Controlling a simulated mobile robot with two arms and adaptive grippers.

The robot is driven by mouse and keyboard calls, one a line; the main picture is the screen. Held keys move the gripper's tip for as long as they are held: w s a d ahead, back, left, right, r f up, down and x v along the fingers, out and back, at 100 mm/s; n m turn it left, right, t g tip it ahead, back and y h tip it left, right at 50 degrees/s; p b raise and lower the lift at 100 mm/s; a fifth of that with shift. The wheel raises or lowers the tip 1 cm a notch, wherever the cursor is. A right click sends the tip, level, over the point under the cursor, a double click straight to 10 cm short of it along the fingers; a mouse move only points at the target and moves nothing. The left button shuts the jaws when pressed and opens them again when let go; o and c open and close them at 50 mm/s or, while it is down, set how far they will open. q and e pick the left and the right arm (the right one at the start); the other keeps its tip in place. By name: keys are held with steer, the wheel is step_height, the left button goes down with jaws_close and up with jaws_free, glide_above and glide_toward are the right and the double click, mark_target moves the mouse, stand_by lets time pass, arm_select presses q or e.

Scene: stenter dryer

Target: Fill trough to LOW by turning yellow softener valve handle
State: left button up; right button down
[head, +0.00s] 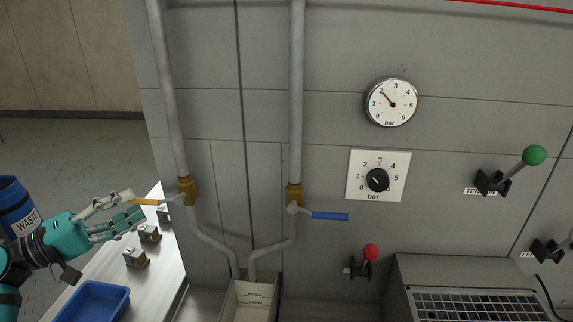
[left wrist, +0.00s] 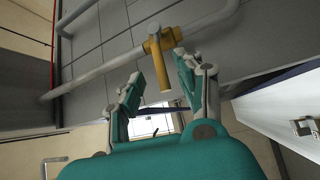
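The yellow softener valve handle (head: 147,202) points left, about level, from the brass valve (head: 187,190) on the left pipe. My left gripper (head: 137,204) is at the handle's free end with its fingers apart. In the left wrist view the yellow handle (left wrist: 156,72) shows between the open fingers of the left gripper (left wrist: 166,72); I cannot tell whether either finger touches it. The trough (head: 235,303) stands below the pipes, with HIGH and LOW marks on its inner wall. Its front is cut off, and I cannot make out any water. My right gripper is not in view.
A blue-handled valve (head: 329,216) sits on the second pipe, to the right. A steel bench (head: 102,266) with small metal blocks and a blue tray (head: 93,303) lies below my left arm. A blue WASTE drum (head: 17,207) stands at the far left. Red and green levers are further right.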

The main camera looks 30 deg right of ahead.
arm_select(q)
steer(key=b+v, duration=0.4)
steer(key=v, duration=1)
steer(key=shift+a, duration=0.2)
steer(key=shift+f, duration=0.1)
